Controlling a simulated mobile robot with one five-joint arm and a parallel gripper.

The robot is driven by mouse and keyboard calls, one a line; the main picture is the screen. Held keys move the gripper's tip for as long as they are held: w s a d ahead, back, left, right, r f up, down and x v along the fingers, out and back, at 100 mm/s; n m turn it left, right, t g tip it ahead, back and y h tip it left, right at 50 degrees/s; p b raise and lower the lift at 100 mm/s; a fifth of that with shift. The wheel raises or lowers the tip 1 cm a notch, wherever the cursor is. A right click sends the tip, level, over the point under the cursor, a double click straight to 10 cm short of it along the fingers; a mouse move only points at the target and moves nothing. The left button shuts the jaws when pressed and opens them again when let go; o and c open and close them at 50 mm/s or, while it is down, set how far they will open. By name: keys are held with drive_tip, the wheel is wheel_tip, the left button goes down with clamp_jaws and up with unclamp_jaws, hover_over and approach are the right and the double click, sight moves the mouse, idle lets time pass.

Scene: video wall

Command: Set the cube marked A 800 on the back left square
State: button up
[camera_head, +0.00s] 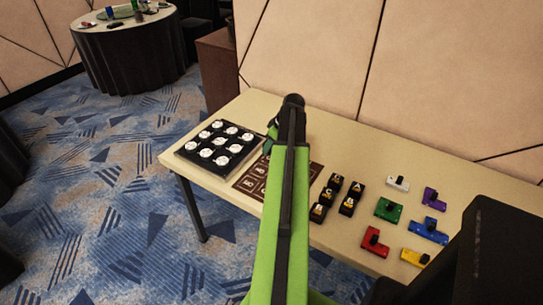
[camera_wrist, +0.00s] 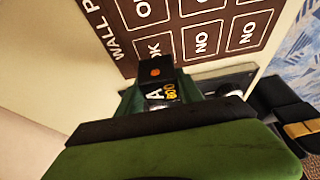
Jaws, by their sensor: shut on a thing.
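My gripper (camera_wrist: 160,92) is shut on a black cube (camera_wrist: 155,72) with an orange dot and the marking A 800, held between the green fingers in the wrist view. The brown mat (camera_head: 250,183) with white-outlined squares lies on the table, partly hidden behind my arm in the head view. In the wrist view the mat (camera_wrist: 172,38) shows squares lettered OK and NO, and the cube covers part of an OK square. I cannot tell whether the cube touches the mat. In the head view the cube is hidden by my arm, and the mat's back part is partly covered.
Several black cubes (camera_head: 335,181) stand on the table right of the mat. Coloured blocks (camera_head: 388,210) lie farther right. A black tray (camera_head: 240,150) with white round pieces lies to the left. A wall (camera_head: 420,80) rises behind the table (camera_head: 345,147).

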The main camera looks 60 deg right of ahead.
wheel_tip(320, 180, down, 4)
drive_tip(key=b, duration=0.4)
drive_tip(key=shift+f, duration=0.2)
drive_tip(key=shift+r, duration=0.25)
drive_tip(key=shift+f, duration=0.2)
drive_tip(key=o, duration=1.4)
drive_tip(key=shift+r, duration=0.1)
drive_tip(key=p+v, duration=1.1)
drive_tip(key=v, duration=0.1)
drive_tip(key=shift+r, duration=0.15)
